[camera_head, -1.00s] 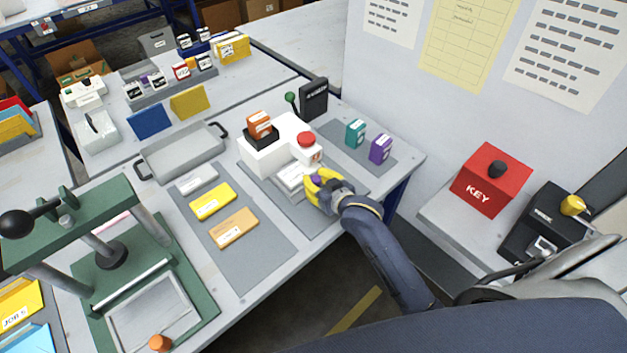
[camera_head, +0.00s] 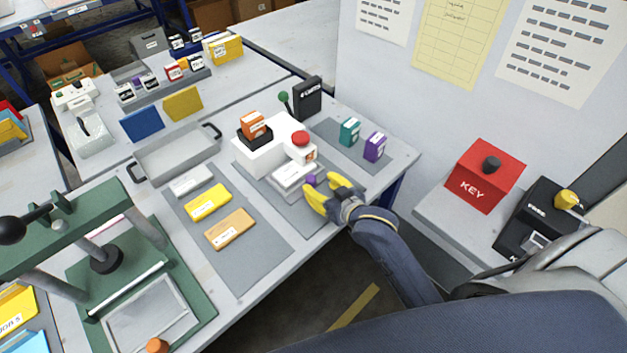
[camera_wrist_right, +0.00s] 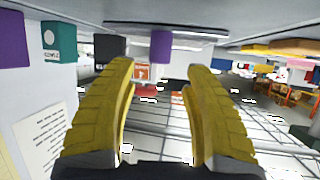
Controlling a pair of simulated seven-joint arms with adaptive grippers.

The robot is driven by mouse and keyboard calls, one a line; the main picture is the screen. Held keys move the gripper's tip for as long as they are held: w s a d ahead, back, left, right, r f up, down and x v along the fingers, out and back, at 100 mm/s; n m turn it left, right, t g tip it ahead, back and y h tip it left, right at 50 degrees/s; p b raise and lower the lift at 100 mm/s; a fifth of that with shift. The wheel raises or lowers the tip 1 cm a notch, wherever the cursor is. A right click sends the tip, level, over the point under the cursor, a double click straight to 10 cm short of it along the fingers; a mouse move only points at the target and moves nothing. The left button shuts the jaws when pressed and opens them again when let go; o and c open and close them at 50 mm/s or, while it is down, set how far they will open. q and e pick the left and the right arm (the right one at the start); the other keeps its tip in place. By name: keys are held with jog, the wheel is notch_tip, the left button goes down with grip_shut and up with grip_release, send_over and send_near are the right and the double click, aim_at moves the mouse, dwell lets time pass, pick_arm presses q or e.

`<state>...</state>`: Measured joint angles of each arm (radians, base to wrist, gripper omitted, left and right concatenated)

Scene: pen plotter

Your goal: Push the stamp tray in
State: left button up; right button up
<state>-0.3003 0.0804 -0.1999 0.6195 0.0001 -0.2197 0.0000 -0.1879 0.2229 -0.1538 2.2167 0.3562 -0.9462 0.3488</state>
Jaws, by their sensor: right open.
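The stamp tray (camera_head: 292,177) is a pale, flat tray that sticks out of the front of the white stamping machine (camera_head: 262,152), which has a red button on top. A small purple handle (camera_head: 311,180) is at the tray's outer end. In the right wrist view, the handle (camera_wrist_right: 161,46) hangs from the upside-down tray, seen beyond the fingertips and roughly between them. My right gripper (camera_head: 325,191) has yellow fingers, is open and empty, and is just in front of the handle, apparently not touching it. My left gripper is not in view.
A grey mat lies under the machine. Teal (camera_head: 349,131) and purple (camera_head: 374,147) boxes stand behind to the right. White, yellow and orange blocks (camera_head: 230,229) lie on a mat to the left. A green press (camera_head: 135,290) stands at the near left. The table's front edge is close to my right arm.

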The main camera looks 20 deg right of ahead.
jog(key=shift+v, duration=2.85)
